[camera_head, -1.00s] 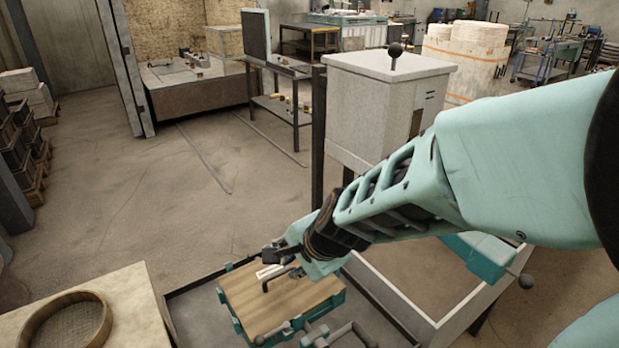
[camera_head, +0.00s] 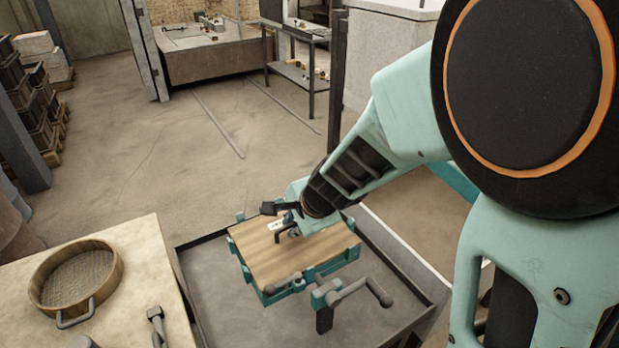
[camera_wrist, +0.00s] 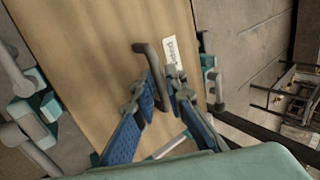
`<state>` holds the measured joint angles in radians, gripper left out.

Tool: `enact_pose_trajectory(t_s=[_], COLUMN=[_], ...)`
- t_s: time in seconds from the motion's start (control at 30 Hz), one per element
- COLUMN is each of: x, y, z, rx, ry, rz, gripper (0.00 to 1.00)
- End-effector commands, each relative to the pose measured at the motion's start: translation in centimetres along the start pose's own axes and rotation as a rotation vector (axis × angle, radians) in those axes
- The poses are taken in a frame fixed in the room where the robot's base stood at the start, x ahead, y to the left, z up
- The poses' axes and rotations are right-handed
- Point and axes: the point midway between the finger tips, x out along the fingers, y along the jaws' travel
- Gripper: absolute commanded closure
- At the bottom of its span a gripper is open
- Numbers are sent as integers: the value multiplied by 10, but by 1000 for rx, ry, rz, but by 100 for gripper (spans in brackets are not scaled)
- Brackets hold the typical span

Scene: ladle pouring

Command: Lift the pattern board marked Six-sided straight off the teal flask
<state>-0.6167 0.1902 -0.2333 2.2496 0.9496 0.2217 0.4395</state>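The pattern board (camera_head: 268,257) is a flat wooden plate lying on the teal flask (camera_head: 341,259). In the wrist view the board (camera_wrist: 95,50) fills the middle. Its white label (camera_wrist: 174,57) is partly readable, ending like "sided"; it also shows in the head view (camera_head: 276,226). A dark bent handle (camera_wrist: 143,48) rises from the board. My gripper (camera_wrist: 160,92) has its two blue-padded fingers apart, one on each side of the handle's lower part. I cannot tell whether either finger touches it. In the head view my gripper (camera_head: 292,219) is low over the board's far side, its tips partly hidden.
The flask sits in a dark shallow tray (camera_head: 212,290). Grey clamp-like handles (camera_head: 365,288) stick out at its near side. A pale bench (camera_head: 140,262) with a round sieve (camera_head: 76,277) stands left. Open floor lies beyond; a grey cabinet (camera_head: 385,45) stands behind my arm.

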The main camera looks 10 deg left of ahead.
Motion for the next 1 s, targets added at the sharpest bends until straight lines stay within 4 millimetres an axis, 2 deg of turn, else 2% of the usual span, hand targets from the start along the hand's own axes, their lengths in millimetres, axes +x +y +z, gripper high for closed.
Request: enact_pose_trajectory(t_s=[0.03, 0.27, 0.4, 0.77, 1.0], x=[5, 5, 5, 4, -15], y=[1, -1, -1, -3, -16], z=[0, 0, 0, 0, 0], rx=[0, 0, 0, 0, -1], ry=[0, 0, 0, 1, 1], rz=[0, -2, -1, -4, -5], gripper=[88, 88, 100, 100, 100])
